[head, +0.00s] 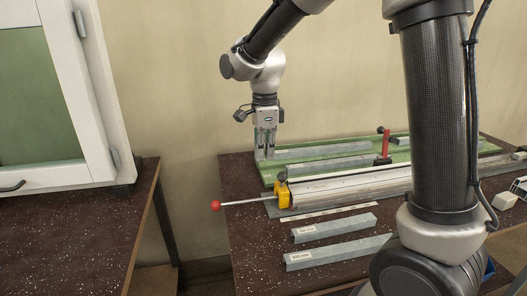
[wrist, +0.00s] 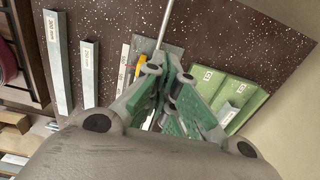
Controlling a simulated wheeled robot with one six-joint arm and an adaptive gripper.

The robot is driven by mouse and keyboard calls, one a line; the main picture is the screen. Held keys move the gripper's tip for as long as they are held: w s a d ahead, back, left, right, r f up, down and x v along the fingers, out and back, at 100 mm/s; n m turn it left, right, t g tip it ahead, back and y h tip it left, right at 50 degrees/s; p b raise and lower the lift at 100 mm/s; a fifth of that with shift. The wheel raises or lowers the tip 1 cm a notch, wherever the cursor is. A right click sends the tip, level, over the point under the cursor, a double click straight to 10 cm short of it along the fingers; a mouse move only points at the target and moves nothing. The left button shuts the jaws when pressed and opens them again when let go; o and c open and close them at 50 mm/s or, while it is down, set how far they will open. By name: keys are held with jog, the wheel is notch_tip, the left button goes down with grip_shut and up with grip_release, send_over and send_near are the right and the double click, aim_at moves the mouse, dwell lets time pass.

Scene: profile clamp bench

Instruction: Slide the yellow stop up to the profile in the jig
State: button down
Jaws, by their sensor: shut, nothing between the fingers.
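The yellow stop (head: 284,197) sits at the left end of the jig, with a black knob on top. A rod (head: 245,202) with a red ball end sticks out of it to the left. A long silver profile (head: 350,187) lies in the jig to its right; I cannot tell whether the two touch. My gripper (head: 265,153) points down, shut and empty, behind the stop, at the left end of the green board. In the wrist view, its closed fingers hide part of the yellow stop (wrist: 141,66), while the rod (wrist: 164,24) shows beyond them.
The green board (head: 268,173) carries grey profiles and a red upright clamp (head: 385,143). Two labelled grey bars (head: 335,227) (head: 338,250) and a pale strip (head: 315,213) lie in front of the jig. A white-framed cabinet (head: 60,90) stands on a separate bench at left.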

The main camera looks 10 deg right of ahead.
aim_at(282, 173)
jog(key=shift+f, duration=3.4)
jog(key=shift+d, duration=2.65)
jog(key=shift+a+r, duration=0.1)
jog(key=shift+a, duration=0.7)
jog(key=shift+r, duration=3.45)
